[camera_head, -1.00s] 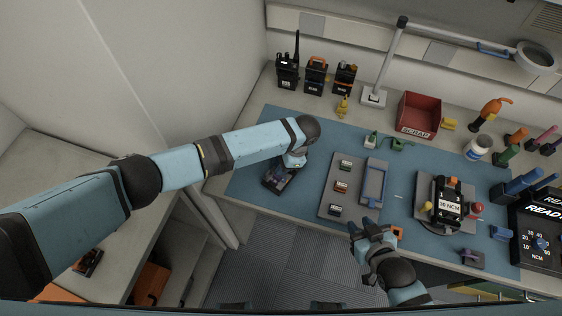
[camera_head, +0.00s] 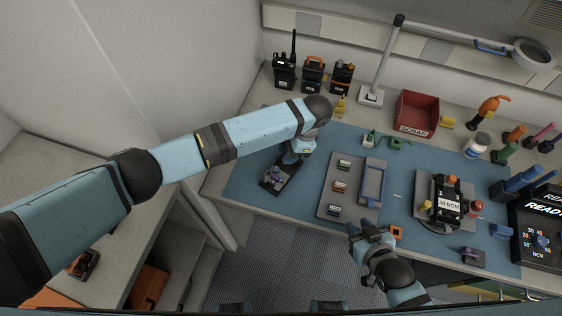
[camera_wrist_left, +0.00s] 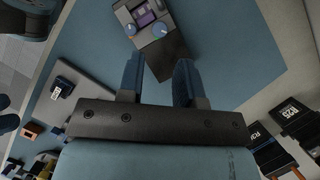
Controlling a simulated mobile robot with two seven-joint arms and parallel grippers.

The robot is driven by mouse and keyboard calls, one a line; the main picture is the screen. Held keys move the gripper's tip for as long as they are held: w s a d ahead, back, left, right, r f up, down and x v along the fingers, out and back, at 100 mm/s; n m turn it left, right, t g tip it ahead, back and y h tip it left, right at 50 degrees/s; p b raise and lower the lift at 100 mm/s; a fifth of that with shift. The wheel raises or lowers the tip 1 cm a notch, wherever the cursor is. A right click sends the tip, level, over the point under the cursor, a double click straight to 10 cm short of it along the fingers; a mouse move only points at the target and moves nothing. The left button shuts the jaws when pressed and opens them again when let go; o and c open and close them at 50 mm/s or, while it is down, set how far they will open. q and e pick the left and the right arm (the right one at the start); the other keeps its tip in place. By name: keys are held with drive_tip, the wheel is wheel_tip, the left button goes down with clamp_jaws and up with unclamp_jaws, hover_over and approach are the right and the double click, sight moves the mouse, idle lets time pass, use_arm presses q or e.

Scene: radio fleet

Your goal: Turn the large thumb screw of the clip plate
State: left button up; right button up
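A dark block (camera_head: 277,182) with a purple part lies on the left of the blue mat; I take it for the clip plate. In the left wrist view this block (camera_wrist_left: 168,55) shows a grey top end with round blue knobs (camera_wrist_left: 159,30), a purple part and a small pale knob. I cannot tell for sure which is the large thumb screw. My left gripper (camera_head: 291,160) is just above the block.
A grey tray (camera_head: 328,208) with several small modules and a blue frame (camera_head: 372,183) stand mid-mat. A radio (camera_head: 448,210) sits on a fixture to the right. A red scrap bin (camera_head: 417,114) and several radios (camera_head: 313,75) stand behind. Mat between block and tray is clear.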

use_arm(q)
drive_tip(key=v, duration=0.7)
drive_tip(key=shift+b, duration=0.35)
